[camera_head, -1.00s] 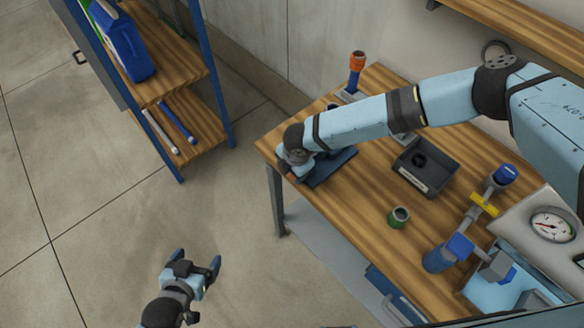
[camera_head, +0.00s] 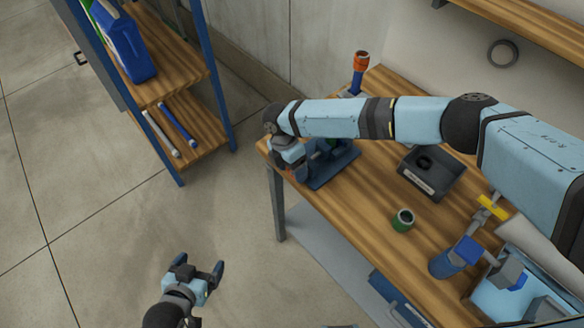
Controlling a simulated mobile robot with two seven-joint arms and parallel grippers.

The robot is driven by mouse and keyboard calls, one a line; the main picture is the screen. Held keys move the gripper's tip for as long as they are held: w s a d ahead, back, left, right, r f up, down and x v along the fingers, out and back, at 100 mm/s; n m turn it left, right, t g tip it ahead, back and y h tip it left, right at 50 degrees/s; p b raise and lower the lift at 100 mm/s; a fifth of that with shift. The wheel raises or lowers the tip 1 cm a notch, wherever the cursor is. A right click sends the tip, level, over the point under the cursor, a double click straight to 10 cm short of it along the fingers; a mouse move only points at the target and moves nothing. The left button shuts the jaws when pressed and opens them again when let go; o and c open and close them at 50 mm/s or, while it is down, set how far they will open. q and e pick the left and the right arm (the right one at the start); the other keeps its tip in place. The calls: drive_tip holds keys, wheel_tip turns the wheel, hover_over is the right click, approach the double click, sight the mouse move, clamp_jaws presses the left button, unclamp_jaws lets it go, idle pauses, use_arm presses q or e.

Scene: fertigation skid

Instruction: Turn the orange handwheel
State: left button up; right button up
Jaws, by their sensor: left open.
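No orange handwheel is clearly visible. A small orange patch (camera_head: 291,171) shows beside my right gripper (camera_head: 288,160), at the table's left corner. It may be part of the wheel, but my wrist hides most of it. A dark blue stand (camera_head: 337,168) sits on the table just right of that gripper. I cannot tell whether the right jaws are open or touching anything. My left gripper (camera_head: 195,273) is open and empty, over the floor at the lower left, away from the table.
The wooden table (camera_head: 375,215) carries a black tray (camera_head: 432,182), a green cup-like part (camera_head: 403,220), blue pipe fittings (camera_head: 447,262) and an orange-topped blue post (camera_head: 360,68). A shelf rack (camera_head: 185,80) stands at the left. The floor between is clear.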

drive_tip(key=o, duration=0.3)
drive_tip(key=shift+r, duration=0.15)
drive_tip(key=shift+b+v, duration=1.1)
drive_tip(key=shift+v, duration=5.7)
